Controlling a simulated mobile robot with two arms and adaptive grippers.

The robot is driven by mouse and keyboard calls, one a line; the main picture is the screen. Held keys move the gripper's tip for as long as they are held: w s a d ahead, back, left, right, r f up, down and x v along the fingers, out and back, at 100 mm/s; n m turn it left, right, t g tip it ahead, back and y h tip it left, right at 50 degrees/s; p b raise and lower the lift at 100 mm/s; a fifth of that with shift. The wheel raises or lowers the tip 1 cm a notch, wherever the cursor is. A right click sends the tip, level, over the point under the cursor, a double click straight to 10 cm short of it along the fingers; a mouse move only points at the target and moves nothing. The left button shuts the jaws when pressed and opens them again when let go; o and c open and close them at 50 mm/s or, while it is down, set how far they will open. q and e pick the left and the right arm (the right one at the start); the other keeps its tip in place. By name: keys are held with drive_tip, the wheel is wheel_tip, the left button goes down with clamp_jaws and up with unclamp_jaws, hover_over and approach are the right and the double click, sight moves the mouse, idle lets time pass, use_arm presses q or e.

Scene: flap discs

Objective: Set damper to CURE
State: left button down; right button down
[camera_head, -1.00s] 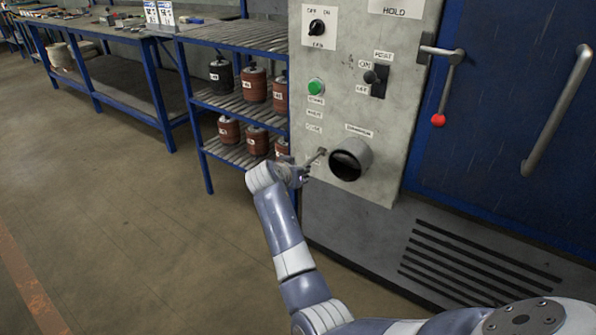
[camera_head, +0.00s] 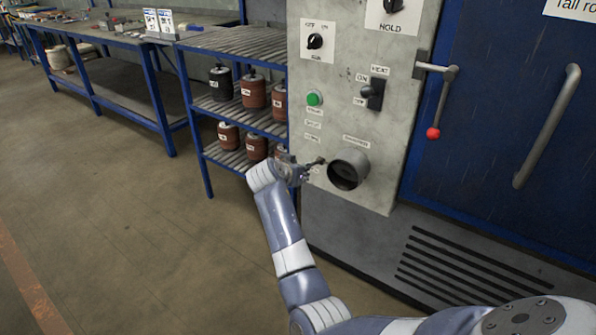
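The damper (camera_head: 347,170) is a short grey round pipe with a dark mouth, low on the grey control panel (camera_head: 385,150). A small lever (camera_head: 315,163) sticks out to its left. Small labels (camera_head: 313,124) stand in a column above the lever, too small to read surely. My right gripper (camera_head: 304,172) is at the lever's outer end, touching or very close to it. The fingers are small and partly hidden by the wrist, so I cannot tell whether they grip the lever. My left gripper is not in view.
A green button (camera_head: 315,98), a RUN knob (camera_head: 315,42), a heat switch (camera_head: 375,93) and a HOLD knob (camera_head: 393,5) are on the panel. A red-tipped door handle (camera_head: 433,132) is to the right. A blue rack (camera_head: 240,110) with disc stacks stands close left of my gripper.

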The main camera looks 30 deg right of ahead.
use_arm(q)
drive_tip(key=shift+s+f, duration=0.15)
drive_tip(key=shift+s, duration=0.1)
use_arm(e)
drive_tip(key=shift+w+r, duration=0.15)
drive_tip(key=shift+r, duration=0.3)
drive_tip(key=c, duration=1.3)
unclamp_jaws()
drive_tip(key=shift+s+a, duration=0.15)
drive_tip(key=shift+s, duration=0.05)
drive_tip(key=shift+f, duration=0.15)
drive_tip(key=v, duration=0.7)
drive_tip(key=shift+s+a, duration=0.1)
drive_tip(key=shift+a, duration=0.05)
